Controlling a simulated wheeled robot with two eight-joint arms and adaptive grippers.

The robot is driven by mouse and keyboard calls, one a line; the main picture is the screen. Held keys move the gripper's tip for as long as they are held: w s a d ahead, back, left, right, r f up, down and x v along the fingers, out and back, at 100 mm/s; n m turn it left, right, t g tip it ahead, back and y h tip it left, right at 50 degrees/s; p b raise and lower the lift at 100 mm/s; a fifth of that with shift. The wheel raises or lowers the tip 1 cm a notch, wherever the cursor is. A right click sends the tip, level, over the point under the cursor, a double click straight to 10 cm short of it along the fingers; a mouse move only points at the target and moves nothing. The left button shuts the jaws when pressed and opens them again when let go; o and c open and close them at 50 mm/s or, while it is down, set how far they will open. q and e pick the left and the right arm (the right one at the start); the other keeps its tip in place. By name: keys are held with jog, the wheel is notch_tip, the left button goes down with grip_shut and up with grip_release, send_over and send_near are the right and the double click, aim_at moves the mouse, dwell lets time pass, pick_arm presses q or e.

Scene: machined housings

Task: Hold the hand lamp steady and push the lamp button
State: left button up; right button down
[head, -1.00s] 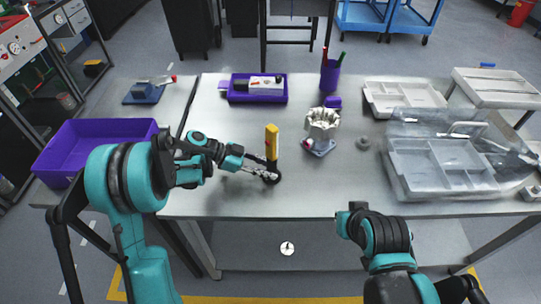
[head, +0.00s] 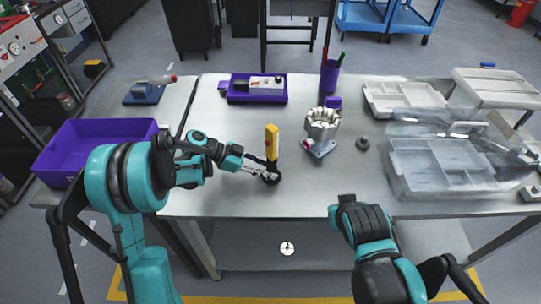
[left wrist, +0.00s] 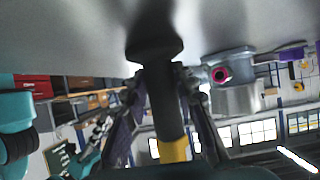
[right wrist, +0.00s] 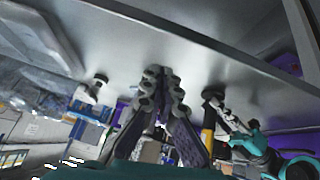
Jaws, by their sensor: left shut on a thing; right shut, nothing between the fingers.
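The hand lamp (head: 271,143) stands upright on the table, with a yellow upper body and a dark lower part and base. My left gripper (head: 266,173) is shut on its dark lower part. The left wrist view shows the lamp (left wrist: 160,95) between the two fingers. My right gripper (right wrist: 163,76) is shut and empty. In the right wrist view the lamp (right wrist: 209,118) is to the right of its fingertips and apart from them. In the head view, the right arm is in front of the table's near edge and its fingers are not clearly seen. I cannot make out the lamp button.
A metal housing (head: 322,124) on a grey-blue base stands right of the lamp, with a small dark ring (head: 362,143) beyond. A clear organizer case (head: 440,165) fills the right side. A purple tray (head: 257,99) lies behind, a purple bin (head: 90,132) at left. Table front is clear.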

jog(key=w+a+n+t+h, duration=0.2)
jog(key=w+a+n, duration=0.1)
jog(key=w+a, duration=0.25)
jog(key=n+t, duration=0.3)
jog(key=t, duration=0.2)
send_near(267, 143)
notch_tip(267, 143, down, 5)
jog(key=w+d, duration=0.2)
jog(key=w, duration=0.1)
jog(key=s+a+r+n+t+y, duration=0.2)
jog(key=a+t, duration=0.1)
jog(key=a, duration=0.5)
jog(key=w+d, duration=0.5)
jog(key=d, duration=0.1)
jog(key=shift+w+r, duration=0.2)
jog(key=shift+r, duration=0.05)
jog(key=shift+d, duration=0.2)
